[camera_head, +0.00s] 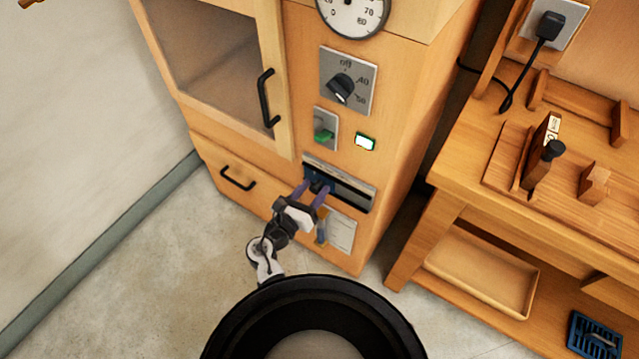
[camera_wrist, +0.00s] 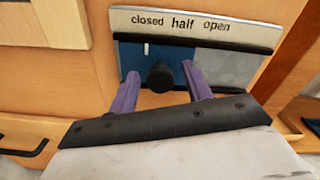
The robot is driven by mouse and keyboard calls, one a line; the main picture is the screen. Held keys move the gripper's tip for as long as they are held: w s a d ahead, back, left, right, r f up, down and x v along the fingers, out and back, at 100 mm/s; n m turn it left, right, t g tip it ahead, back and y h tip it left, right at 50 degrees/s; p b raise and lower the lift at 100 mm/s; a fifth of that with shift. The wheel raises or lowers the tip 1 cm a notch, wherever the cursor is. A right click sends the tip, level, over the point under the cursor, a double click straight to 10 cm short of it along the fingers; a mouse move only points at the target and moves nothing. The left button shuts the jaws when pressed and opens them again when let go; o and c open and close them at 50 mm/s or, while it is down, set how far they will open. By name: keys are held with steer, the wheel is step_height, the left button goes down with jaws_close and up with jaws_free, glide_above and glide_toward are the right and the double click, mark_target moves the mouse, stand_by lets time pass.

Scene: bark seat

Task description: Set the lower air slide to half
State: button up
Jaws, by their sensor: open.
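The lower air slide (camera_wrist: 127,52) is a blue plate in a slot low on the wooden cabinet's front. A strip (camera_wrist: 240,30) above it reads "closed", "half" and "open" from left to right. The plate's white mark stands below "closed", and a grey area shows to the right. A round black knob (camera_wrist: 160,77) sticks out from the plate. My gripper (camera_wrist: 160,80) is open, its two purple fingers on either side of the knob, with gaps visible. In the head view my gripper (camera_head: 312,190) reaches the slot, partly hiding the slide.
Above the slot are a green switch (camera_head: 324,135), a lit lamp (camera_head: 365,141), a rotary dial (camera_head: 342,88) and a round gauge (camera_head: 352,12). A black drawer handle (camera_head: 238,179) is to the left. A wooden bench (camera_head: 475,150) stands to the right.

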steer(key=shift+w+d, duration=0.15)
steer(key=shift+w, duration=0.1)
jaws_close()
stand_by(0.3)
